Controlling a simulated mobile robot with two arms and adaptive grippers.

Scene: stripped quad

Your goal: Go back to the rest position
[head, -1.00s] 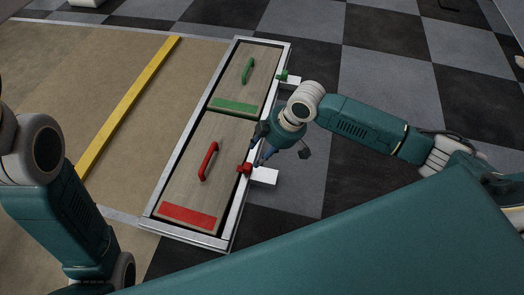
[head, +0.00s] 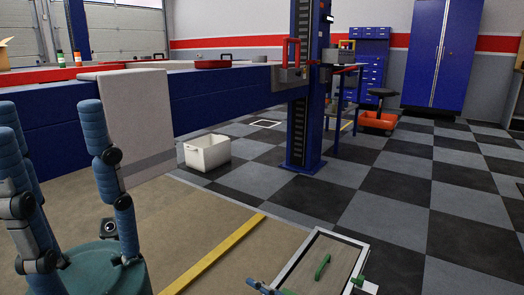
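My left gripper (head: 50,115) is raised large at the left of the head view, its blue padded fingers spread apart with nothing between them. A blue fingertip of what looks like my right gripper (head: 265,287) shows at the bottom edge, beside the metal-framed floor hatch. The rest of that gripper is out of view, so its opening cannot be told. The hatch panel with a green handle (head: 322,266) lies at the bottom right of centre, its lower part cut off. The red-handled panel is out of view.
A blue lift beam (head: 225,108) with a grey cloth (head: 138,115) over it spans the left, joined to a blue post (head: 304,130). A white bin (head: 207,152) stands on the floor beyond. A blue cabinet (head: 433,55) is at the back. The checkered floor at right is clear.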

